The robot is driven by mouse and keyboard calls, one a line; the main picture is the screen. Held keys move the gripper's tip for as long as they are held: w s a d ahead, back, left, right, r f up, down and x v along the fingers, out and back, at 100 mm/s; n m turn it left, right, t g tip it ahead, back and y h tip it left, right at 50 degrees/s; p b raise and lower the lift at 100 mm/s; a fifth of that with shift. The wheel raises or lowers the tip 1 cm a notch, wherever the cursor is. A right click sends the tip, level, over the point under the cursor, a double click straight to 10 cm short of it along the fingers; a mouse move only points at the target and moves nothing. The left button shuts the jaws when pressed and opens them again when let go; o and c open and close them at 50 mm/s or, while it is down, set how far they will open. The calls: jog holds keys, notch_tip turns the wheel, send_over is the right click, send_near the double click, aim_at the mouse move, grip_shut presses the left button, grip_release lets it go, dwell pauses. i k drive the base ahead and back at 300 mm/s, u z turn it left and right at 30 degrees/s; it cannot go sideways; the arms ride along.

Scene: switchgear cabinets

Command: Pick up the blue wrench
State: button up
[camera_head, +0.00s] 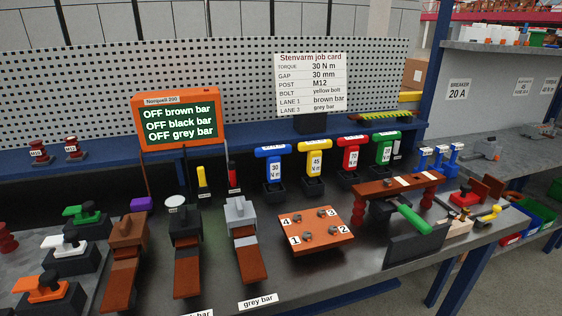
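The blue wrench (273,165) is a T-handled tool with a white label reading 30. It stands upright in a dark holder at the back of the workbench, left of a yellow wrench (315,160) labelled 45. A red wrench (351,152) labelled 70 and a green wrench (384,149) stand further right in the same row. My gripper is not in view.
In front of the wrenches are an orange-brown plate (315,229) with numbered posts and a grey bar clamp (241,212). A brown bridge with a green lever (413,219) stands right. An orange-framed screen (178,119) and job card (311,84) stand behind.

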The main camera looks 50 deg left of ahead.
aim_at(273, 153)
jog(key=u, duration=0.3)
jog(key=i, duration=0.6)
jog(key=u, duration=1.15)
jog(key=i, duration=0.65)
jog(key=u, duration=0.65)
